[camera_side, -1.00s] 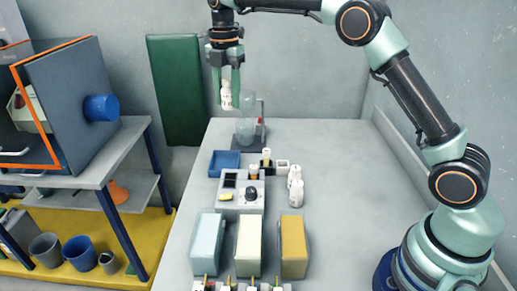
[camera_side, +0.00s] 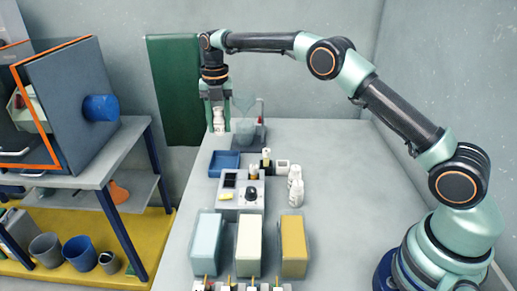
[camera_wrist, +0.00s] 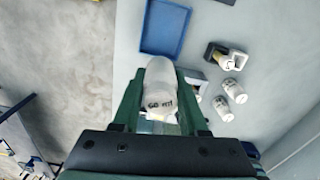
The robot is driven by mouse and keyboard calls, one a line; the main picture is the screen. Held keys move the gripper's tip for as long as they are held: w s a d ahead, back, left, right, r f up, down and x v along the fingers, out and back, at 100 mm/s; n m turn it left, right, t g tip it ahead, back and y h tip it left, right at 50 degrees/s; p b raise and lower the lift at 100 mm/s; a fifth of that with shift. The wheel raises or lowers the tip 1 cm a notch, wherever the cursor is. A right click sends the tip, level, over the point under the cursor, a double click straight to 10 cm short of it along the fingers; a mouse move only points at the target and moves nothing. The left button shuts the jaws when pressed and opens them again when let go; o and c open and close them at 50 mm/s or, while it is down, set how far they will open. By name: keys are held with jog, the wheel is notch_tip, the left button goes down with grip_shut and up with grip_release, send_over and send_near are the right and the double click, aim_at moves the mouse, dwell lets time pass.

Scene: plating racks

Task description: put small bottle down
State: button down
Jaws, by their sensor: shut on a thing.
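My gripper (camera_side: 219,127) is shut on a small white bottle (camera_side: 219,120). It is at the far left corner of the grey table (camera_side: 340,170), left of a clear glass vessel (camera_side: 245,124) on a stand. In the wrist view the bottle (camera_wrist: 160,92) sits between the green fingers, with dark lettering on it. The bottle looks upright in the side view. I cannot tell whether its base touches the table.
A blue tray (camera_side: 224,162) lies nearer on the table, with a grey device (camera_side: 238,190) in front of it. White bottles (camera_side: 295,183) stand to the right. Three coloured blocks, including a yellow one (camera_side: 293,246), stand at the front. The table's right side is clear.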

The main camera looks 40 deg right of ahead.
notch_tip(320, 180, down, 14)
jog(key=shift+r, duration=0.15)
dwell(0.3)
jog(key=c, duration=0.7)
grip_release()
jog(key=shift+c, duration=0.2)
